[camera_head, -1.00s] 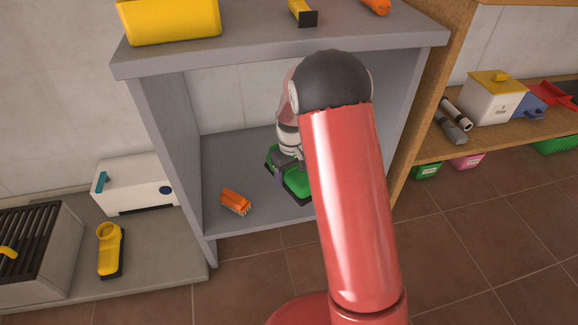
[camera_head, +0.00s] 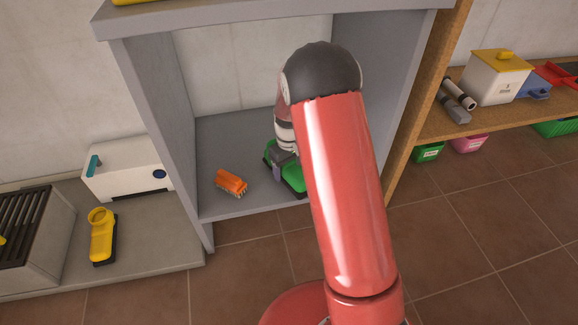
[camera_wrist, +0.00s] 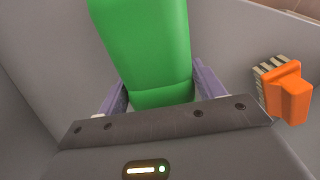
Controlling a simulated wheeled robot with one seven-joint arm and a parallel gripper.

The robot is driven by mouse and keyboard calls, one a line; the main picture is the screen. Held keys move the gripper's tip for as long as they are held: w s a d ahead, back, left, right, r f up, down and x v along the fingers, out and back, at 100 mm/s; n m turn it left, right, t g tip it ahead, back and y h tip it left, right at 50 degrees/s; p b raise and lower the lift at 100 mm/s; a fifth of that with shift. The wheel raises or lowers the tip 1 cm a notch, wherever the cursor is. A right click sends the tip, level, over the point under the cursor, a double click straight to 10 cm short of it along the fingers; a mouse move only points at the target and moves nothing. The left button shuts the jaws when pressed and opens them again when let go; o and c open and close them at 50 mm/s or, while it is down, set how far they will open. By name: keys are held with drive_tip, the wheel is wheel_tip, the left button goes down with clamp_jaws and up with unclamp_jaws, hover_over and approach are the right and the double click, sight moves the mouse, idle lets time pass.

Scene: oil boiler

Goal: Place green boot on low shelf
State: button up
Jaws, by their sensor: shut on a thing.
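The green boot (camera_head: 291,178) is at the low grey shelf (camera_head: 218,203), partly hidden behind my red arm. Its dark sole shows at the edge, and I cannot tell whether it rests on the shelf. My gripper (camera_head: 280,168) is at the boot, inside the shelf opening. In the wrist view the boot (camera_wrist: 145,45) fills the space between the two purple fingers of my gripper (camera_wrist: 162,90), which are shut on it.
An orange brush (camera_head: 231,183) lies on the low shelf left of the boot, and right of it in the wrist view (camera_wrist: 285,92). Grey side walls (camera_head: 165,110) and a top board (camera_head: 240,12) enclose the shelf. A wooden shelf (camera_head: 425,128) stands at the right.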

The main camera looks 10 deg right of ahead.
drive_tip(key=shift+f+b, duration=0.4)
drive_tip(key=shift+f, duration=0.15)
drive_tip(key=o, duration=1.2)
drive_tip(key=shift+r+p, duration=0.9)
drive_tip(key=shift+r, duration=3.1)
drive_tip(key=s+r+m+t, duration=0.1)
drive_tip(key=s+r, duration=0.2)
drive_tip(key=r, duration=0.2)
drive_tip(key=s+r+t, duration=0.1)
drive_tip(key=s+r, duration=0.2)
drive_tip(key=r, duration=0.3)
drive_tip(key=s+r+m+t, duration=0.2)
drive_tip(key=s+r, duration=0.3)
drive_tip(key=s, duration=0.7)
drive_tip(key=s+r+m+t, duration=0.2)
drive_tip(key=s+r, duration=0.3)
drive_tip(key=s, duration=0.6)
wheel_tip(320, 180, up, 11)
drive_tip(key=p, duration=1.1)
